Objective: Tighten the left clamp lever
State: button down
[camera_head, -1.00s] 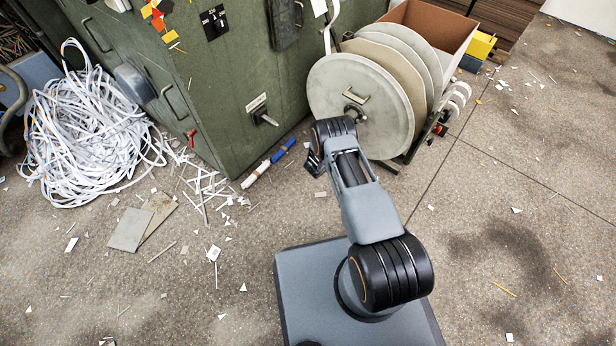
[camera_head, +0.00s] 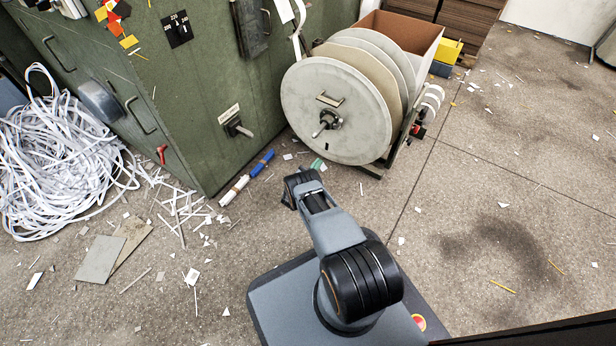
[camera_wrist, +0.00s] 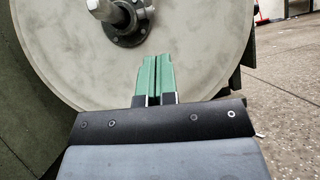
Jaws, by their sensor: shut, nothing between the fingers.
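A short metal lever (camera_head: 322,130) sticks out from the dark hub on the near face of a large pale reel (camera_head: 345,92); it looks like the clamp lever. In the wrist view, the rounded pale end of this lever (camera_wrist: 100,8) shows at the top left, partly cut off, beside the dark flange (camera_wrist: 130,22). My gripper (camera_head: 318,163) is low in front of the reel, below the hub and apart from the lever. In the wrist view, its green fingers (camera_wrist: 155,62) are together and empty, pointing up across the reel face.
A green cabinet (camera_head: 200,80) with a lever switch (camera_head: 238,128) stands left of the reel. White strip coils (camera_head: 60,150) and scraps lie on the floor at left. A brown box (camera_head: 400,35) is behind the reel. The floor at right is mostly clear.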

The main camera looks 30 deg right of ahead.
jog(key=v, duration=0.6)
dwell(0.7)
jog(key=w+d+r+m+g+y+p, duration=0.1)
jog(key=w+r+m+g+p, duration=0.25)
jog(key=r, duration=0.75)
jog(key=d+r+m+g+y+p, duration=0.1)
jog(key=d+r+m+g+p, duration=0.15)
jog(key=r+g+p, duration=0.65)
jog(key=s+a+r+m+y+p, duration=0.1)
jog(key=s+r+m+y+p, duration=0.2)
jog(key=r, duration=1)
jog(key=s+a+r+m+y+p, duration=0.1)
jog(key=r+m+y+p, duration=0.25)
jog(key=r, duration=0.95)
jog(key=s+a+r+m+t+y+p, duration=0.2)
jog(key=s+a+r+y+p, duration=0.2)
jog(key=s+r+p, duration=0.3)
jog(key=s+a+r+m+t+y+p, duration=0.3)
jog(key=s+a+r+y+p, duration=0.2)
jog(key=r, duration=1.1)
jog(key=s+a+r+m+t+y+p, duration=0.2)
jog(key=s+a+r+y+p, duration=0.3)
jog(key=s+a+r+p, duration=0.3)
notch_tip(320, 180, up, 4)
jog(key=s+t+p, duration=0.1)
jog(key=s+p, duration=0.1)
jog(key=p, duration=0.1)
jog(key=shift+s+a+r, duration=0.2)
jog(key=shift+s+a, duration=0.05)
jog(key=shift+s, duration=0.05)
